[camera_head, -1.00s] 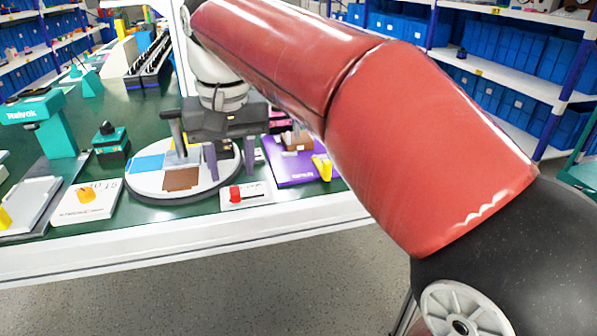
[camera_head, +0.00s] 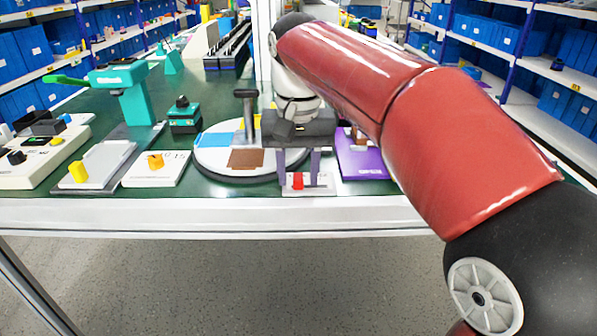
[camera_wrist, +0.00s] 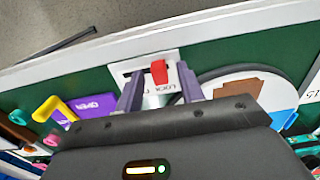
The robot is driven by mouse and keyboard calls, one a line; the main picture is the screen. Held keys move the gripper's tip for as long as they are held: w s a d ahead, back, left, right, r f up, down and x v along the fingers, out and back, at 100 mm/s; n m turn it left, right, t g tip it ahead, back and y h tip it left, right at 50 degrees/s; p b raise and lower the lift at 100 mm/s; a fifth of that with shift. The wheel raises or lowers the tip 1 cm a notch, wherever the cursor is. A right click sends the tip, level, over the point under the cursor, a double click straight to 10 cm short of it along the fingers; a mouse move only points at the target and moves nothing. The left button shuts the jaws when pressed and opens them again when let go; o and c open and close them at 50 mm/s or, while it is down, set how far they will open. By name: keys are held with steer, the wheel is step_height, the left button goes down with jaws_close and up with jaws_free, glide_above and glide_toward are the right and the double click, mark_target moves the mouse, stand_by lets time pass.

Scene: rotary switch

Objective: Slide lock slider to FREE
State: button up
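The lock slider is a red knob (camera_head: 298,181) at the left end of a dark slot on a small white plate (camera_head: 322,188) at the table's front edge. In the wrist view the red knob (camera_wrist: 159,72) is at the right end of the slot, and the white plate (camera_wrist: 150,62) carries partly hidden "LOCK" lettering. My gripper (camera_head: 298,184) is open, its two purple fingers pointing down on either side of the knob. The wrist view shows a gap between the knob and each finger. I cannot tell whether the fingertips touch the plate.
A round turntable (camera_head: 212,163) with coloured patches stands just left of the plate. A purple "OPEN" panel (camera_head: 365,167) stands to the right. A white plate with an orange knob (camera_head: 155,163) is farther left. The table's white front edge (camera_head: 230,212) is close by.

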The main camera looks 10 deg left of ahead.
mark_target(324, 187)
steer(key=shift+c, duration=0.5)
jaws_close()
steer(key=d, duration=0.2)
steer(key=w+d, duration=0.1)
steer(key=d, duration=0.1)
steer(key=shift+d, duration=0.2)
steer(key=shift+o, duration=0.5)
jaws_free()
